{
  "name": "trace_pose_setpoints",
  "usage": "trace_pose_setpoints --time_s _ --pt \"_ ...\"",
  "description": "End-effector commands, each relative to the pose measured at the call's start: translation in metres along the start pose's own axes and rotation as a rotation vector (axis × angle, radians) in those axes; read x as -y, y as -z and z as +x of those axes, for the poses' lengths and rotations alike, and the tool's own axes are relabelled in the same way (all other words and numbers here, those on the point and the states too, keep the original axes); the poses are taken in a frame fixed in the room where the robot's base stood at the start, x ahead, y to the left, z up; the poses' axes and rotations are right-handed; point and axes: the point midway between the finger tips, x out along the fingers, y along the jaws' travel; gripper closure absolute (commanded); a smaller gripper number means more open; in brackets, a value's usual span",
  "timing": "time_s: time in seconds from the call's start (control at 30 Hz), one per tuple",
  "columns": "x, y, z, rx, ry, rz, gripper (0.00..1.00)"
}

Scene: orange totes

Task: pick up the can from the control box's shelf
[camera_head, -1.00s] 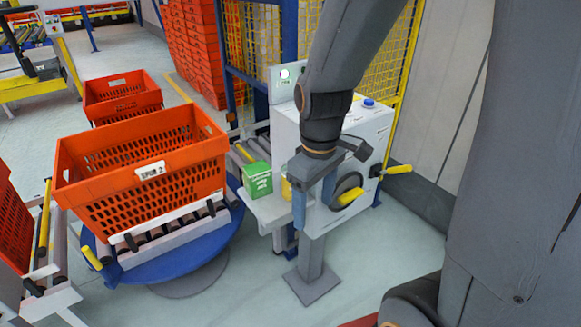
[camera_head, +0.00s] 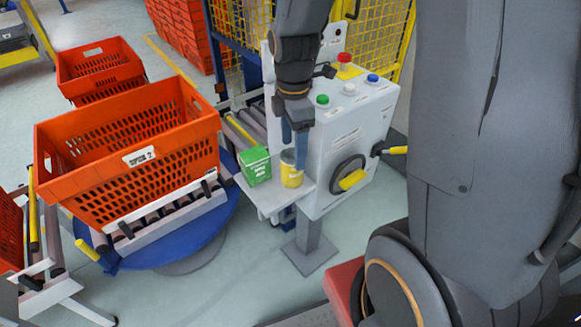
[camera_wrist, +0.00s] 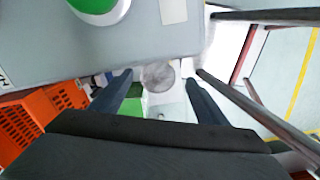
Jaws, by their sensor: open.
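The yellow can (camera_head: 290,177) with a pale top stands upright on the control box's shelf (camera_head: 268,201), right of a green box (camera_head: 256,166). My gripper (camera_head: 294,152) points down at the can, and a blue-grey finger partly hides it. In the wrist view the can's round grey top (camera_wrist: 158,76) shows between the tips of the two spread fingers. The gripper is open with nothing held. I cannot tell whether the fingertips are level with the can or just above it.
The control box (camera_head: 350,125) stands right behind the shelf, with coloured buttons on top and a handwheel (camera_head: 348,175) with a yellow handle. An orange tote (camera_head: 140,160) sits on the roller turntable to the left. Yellow mesh fencing (camera_head: 260,35) stands behind.

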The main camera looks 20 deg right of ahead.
Motion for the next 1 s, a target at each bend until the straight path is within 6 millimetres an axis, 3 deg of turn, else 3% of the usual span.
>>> trace_pose_setpoints --time_s 0.63,1.0 --pt "-0.002 0.001 0.042 0.0 0.003 0.002 0.32" --pt "-0.003 0.001 0.082 0.0 0.001 0.002 0.32"
